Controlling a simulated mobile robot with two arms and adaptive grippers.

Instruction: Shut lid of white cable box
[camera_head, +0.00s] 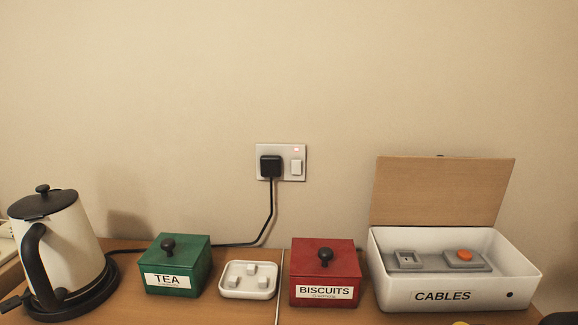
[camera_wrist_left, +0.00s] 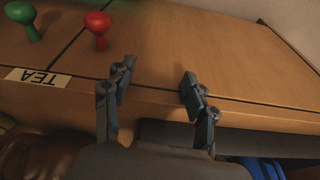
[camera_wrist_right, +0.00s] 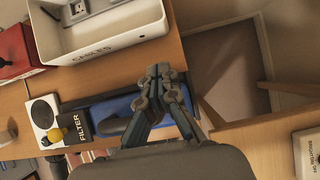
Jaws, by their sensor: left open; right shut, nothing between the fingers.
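The white cable box (camera_head: 455,296), labelled CABLES, stands at the right of the desk top against the wall. Its wooden lid (camera_head: 441,191) is up and tilted back at the rear edge. Inside lie grey pieces (camera_head: 466,260), one with an orange button. The box's front also shows in the right wrist view (camera_wrist_right: 112,37), where the lid is out of frame. My right gripper (camera_wrist_right: 160,72) is shut and empty, in front of and below the box's right end. My left gripper (camera_wrist_left: 154,82) is open and empty near a desk edge. Neither gripper shows in the head view.
A red BISCUITS box (camera_head: 325,272) stands left of the cable box. A white tray (camera_head: 248,280), a green TEA box (camera_head: 177,265) and a kettle (camera_head: 62,250) stand further left. A FILTER box (camera_wrist_right: 75,128) and a blue item (camera_wrist_right: 110,110) lie near my right gripper.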

